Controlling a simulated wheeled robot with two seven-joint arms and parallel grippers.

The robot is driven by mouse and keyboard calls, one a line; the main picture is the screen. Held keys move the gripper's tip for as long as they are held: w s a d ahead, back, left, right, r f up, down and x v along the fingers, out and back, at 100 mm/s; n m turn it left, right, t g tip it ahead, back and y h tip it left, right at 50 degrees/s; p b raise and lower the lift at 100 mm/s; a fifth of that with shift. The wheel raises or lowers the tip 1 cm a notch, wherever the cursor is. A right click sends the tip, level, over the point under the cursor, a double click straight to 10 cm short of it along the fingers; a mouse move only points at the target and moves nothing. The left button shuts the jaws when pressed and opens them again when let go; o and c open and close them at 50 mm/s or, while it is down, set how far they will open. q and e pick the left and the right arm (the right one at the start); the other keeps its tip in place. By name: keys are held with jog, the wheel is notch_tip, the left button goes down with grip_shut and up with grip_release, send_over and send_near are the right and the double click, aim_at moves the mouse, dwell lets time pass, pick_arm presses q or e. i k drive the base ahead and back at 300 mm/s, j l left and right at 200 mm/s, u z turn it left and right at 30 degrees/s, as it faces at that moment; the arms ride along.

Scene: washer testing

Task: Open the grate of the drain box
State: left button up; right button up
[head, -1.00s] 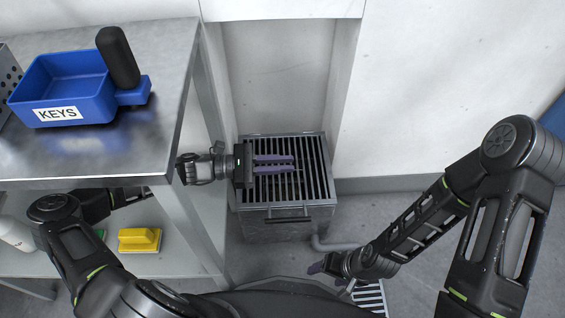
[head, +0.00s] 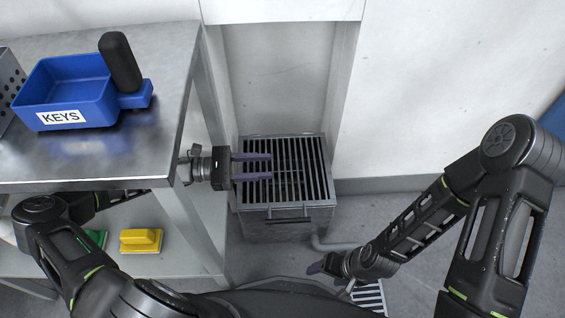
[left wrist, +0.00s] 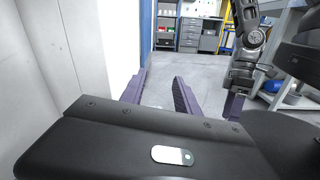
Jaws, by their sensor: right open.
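The drain box (head: 280,228) is a grey metal box on the floor in the recess between the table and the wall. Its slatted grate (head: 300,183) lies flat over the top, and a dark bar handle (head: 289,219) shows at the front edge. My left gripper (head: 271,167) points right over the left part of the grate, its two purple fingers apart and empty. Its height above the slats is hard to tell. The left wrist view shows the same spread fingers (left wrist: 160,88). My right gripper (head: 320,267) is low, in front of the box, open, partly seen.
A metal table (head: 150,150) stands at the left, close beside my left forearm, with a blue KEYS tray (head: 75,100) on top. A yellow brush (head: 140,240) lies on its lower shelf. A pipe (head: 335,245) leaves the box at the right. A floor drain (head: 368,296) is near.

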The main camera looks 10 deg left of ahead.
aim_at(240, 206)
jog(key=k+j, duration=1.25)
